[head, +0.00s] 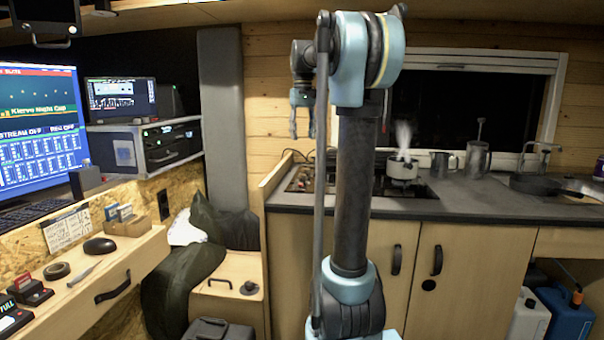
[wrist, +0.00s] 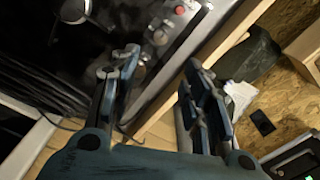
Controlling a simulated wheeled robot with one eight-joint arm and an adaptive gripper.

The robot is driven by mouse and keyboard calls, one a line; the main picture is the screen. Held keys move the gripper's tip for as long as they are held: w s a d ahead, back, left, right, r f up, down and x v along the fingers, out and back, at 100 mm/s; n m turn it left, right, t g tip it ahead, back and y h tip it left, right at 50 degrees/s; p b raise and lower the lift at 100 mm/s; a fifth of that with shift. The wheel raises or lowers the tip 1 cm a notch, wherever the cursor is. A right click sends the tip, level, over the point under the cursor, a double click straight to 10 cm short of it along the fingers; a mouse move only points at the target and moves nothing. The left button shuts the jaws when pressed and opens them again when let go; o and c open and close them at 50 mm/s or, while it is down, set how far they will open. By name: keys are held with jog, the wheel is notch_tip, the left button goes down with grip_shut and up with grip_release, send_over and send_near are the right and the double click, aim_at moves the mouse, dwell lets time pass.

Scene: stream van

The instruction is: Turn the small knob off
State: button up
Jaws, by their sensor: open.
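My gripper (wrist: 161,62) is open and empty in the wrist view, its fingers apart, with the cooktop's control strip beyond the tips. In the head view my gripper (head: 302,130) hangs above the left end of the cooktop (head: 420,190). A round metallic knob (wrist: 160,37) sits on the strip, apart from the fingers. A red button or light (wrist: 180,10) lies farther along the strip. Which control is the small knob, and its setting, I cannot tell.
Dark cables (wrist: 40,88) run beside the cooktop in the wrist view. A wooden edge panel (head: 275,178) borders the counter's left end. A desk with screens (head: 40,120) is at left.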

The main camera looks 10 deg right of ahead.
aim_at(303, 178)
notch_tip(303, 178, down, 15)
jog(key=n, duration=0.4)
jog(key=shift+s+f, duration=0.1)
jog(key=shift+f, duration=0.05)
dwell(0.6)
grip_shut()
